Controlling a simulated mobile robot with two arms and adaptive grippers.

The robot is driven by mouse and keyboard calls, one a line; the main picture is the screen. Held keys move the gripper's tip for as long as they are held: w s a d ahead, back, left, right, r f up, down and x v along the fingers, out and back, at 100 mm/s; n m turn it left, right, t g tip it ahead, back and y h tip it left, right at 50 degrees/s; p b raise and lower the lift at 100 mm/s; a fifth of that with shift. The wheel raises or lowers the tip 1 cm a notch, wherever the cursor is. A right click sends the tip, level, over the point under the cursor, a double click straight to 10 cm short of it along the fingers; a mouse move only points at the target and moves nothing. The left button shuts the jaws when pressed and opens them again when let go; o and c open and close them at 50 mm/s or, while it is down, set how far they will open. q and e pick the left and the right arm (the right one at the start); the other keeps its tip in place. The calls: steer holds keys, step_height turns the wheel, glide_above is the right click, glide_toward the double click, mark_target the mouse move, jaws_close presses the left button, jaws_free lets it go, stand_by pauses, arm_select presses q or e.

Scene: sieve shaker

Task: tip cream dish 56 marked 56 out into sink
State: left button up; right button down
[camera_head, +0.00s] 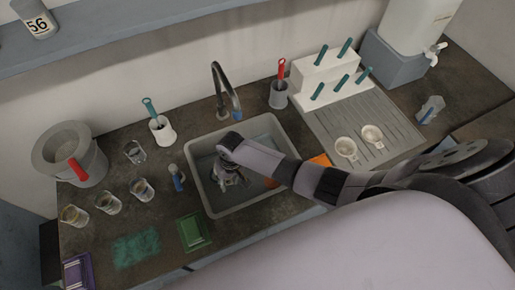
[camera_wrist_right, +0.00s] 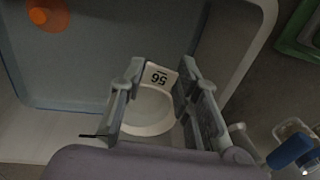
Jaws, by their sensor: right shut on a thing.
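The cream dish marked 56 (camera_wrist_right: 148,112) is between the fingers of my right gripper (camera_wrist_right: 152,100) in the right wrist view. Its number tab shows upside down there, and the inside of the dish looks pale. My right gripper (camera_head: 230,176) is over the grey sink (camera_head: 203,193) in the head view, and is shut on the dish. In that view the gripper largely hides the dish. The sink also shows behind the dish in the wrist view (camera_wrist_right: 60,75). I cannot tell how far the dish is tilted. My left gripper is out of view.
A tap (camera_head: 222,92) stands behind the sink. Two cream dishes (camera_head: 346,148) (camera_head: 372,135) sit on the ribbed drainer at the right. Several glasses (camera_head: 108,203) stand at the left. A bottle marked 56 (camera_head: 38,22) is on the shelf. An orange thing (camera_wrist_right: 48,14) lies in the sink.

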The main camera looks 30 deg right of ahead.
steer(key=shift+d+r, duration=0.1)
steer(key=shift+d, duration=0.2)
steer(key=shift+s+d+r+y, duration=0.1)
steer(key=shift+d+r+y, duration=0.05)
steer(key=shift+d+y, duration=0.5)
steer(key=shift+s+d+r+y+b, duration=0.15)
steer(key=shift+d+y+b, duration=0.2)
steer(key=shift+y, duration=0.1)
stand_by(0.4)
steer(key=shift+s+d+r+t+y+b, duration=0.1)
steer(key=shift+d+t+y+b, duration=0.1)
steer(key=shift+d+y+b, duration=0.15)
steer(key=shift+s+d+r+t+y+b, duration=0.1)
steer(key=shift+d+t+y+b, duration=0.15)
steer(key=shift+d+b, duration=0.2)
steer(key=shift+s+d+r+y+b, duration=0.15)
steer(key=shift+d+y+b, duration=0.45)
steer(key=shift+b, duration=0.3)
steer(key=shift+s+d+r+y+b, duration=0.15)
steer(key=shift+d+y+b, duration=0.4)
steer(key=shift+b, duration=0.3)
steer(key=shift+d+r+t+y+b, duration=0.1)
steer(key=shift+d+t+y+b, duration=0.5)
steer(key=shift+b, duration=1)
steer(key=shift+s+d+r+y+b, duration=0.1)
steer(key=shift+d+y+b, duration=0.1)
steer(key=shift+y+b, duration=0.85)
steer(key=shift+s+d+r+y+b, duration=0.15)
steer(key=shift+y+b, duration=0.25)
steer(key=shift+b, duration=1.15)
